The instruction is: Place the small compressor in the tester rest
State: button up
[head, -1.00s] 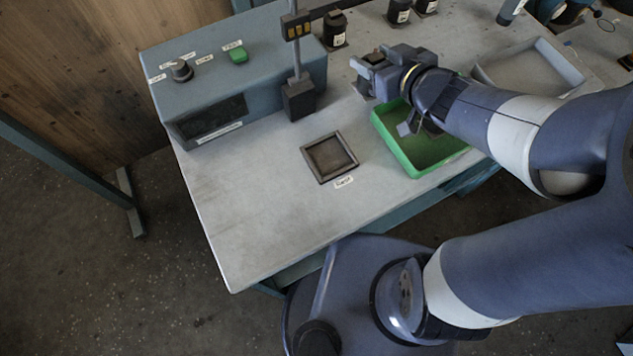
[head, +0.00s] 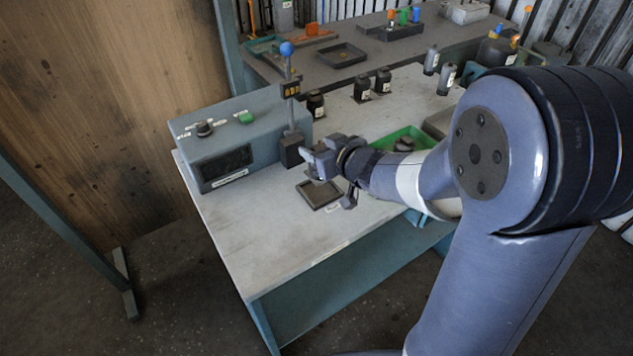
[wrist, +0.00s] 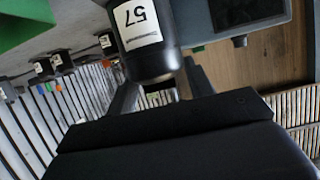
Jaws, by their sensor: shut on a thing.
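My gripper (head: 312,165) is shut on the small compressor, above the back part of the tester rest in the head view. In the wrist view the compressor (wrist: 147,45) is a dark cylinder with a white label reading 57, between the jaws. In the head view the gripper mostly hides it. The tester rest (head: 318,201) is a shallow square dark frame on the light bench, with a small label at its front. The gripper partly covers its back edge. I cannot tell how high the compressor is above it.
The blue-grey tester box (head: 215,150) stands behind left, with a dark post (head: 291,148) close behind my gripper. A green tray (head: 415,132) lies to the right with a dark thing in it. Several dark labelled cylinders stand behind. The bench's front left is clear.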

jog(key=shift+f+b, duration=0.7)
jog(key=shift+f, duration=2.1)
jog(key=shift+f, duration=0.1)
jog(key=o, duration=1.4)
jog(key=shift+f, duration=0.1)
jog(key=shift+r, duration=0.3)
jog(key=p+v, duration=0.2)
jog(key=v, duration=1)
jog(key=shift+d+f, duration=0.1)
jog(key=shift+f, duration=0.1)
